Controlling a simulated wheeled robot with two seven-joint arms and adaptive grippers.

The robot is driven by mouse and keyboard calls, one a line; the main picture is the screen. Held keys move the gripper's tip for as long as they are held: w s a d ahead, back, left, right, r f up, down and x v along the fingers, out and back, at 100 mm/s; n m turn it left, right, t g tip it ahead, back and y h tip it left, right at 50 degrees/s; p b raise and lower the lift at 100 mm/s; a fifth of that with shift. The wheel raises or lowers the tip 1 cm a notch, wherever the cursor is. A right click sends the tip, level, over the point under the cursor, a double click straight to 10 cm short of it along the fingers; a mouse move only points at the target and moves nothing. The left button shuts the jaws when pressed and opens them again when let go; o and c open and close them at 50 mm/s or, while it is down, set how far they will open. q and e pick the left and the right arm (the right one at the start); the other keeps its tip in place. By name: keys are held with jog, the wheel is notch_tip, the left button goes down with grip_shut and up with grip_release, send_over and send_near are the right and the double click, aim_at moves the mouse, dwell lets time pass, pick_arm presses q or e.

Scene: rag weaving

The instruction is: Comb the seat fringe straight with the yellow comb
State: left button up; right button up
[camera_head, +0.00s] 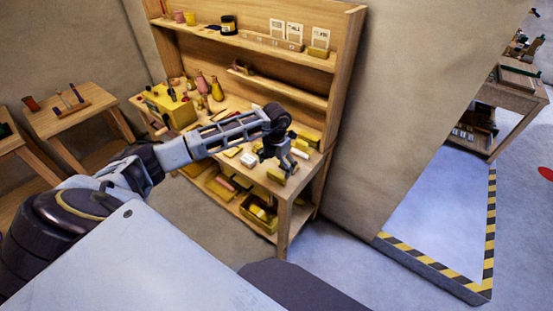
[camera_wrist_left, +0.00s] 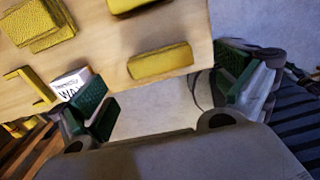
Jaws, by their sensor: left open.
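My left gripper (camera_head: 284,166) is open and empty over the front right corner of the wooden workbench (camera_head: 285,208). In the left wrist view its two green-padded fingers (camera_wrist_left: 165,92) stand wide apart. A yellow block-like piece (camera_wrist_left: 160,63) lies on the bench top near the edge, ahead of the gap between the fingers and apart from them; it also shows in the head view (camera_head: 276,175). I cannot tell whether it is the yellow comb, as no teeth show. I cannot make out a seat fringe. My right gripper is not in view.
Other yellow pieces (camera_wrist_left: 150,4), a yellow angular piece (camera_wrist_left: 30,84) and a white lettered box (camera_wrist_left: 70,83) lie on the bench. Bottles (camera_head: 217,90) and a yellow box (camera_head: 172,108) stand farther left. Shelves rise behind. A small side table (camera_head: 65,115) stands left.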

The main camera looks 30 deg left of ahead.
aim_at(277, 174)
pick_arm(q)
jog(key=shift+f, duration=2.6)
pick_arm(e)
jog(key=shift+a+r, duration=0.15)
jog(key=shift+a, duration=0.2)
pick_arm(q)
jog(key=shift+c, duration=0.4)
jog(key=c, duration=1)
jog(key=shift+r, duration=0.1)
jog(key=shift+r+p, duration=1.95)
jog(key=shift+r, duration=1)
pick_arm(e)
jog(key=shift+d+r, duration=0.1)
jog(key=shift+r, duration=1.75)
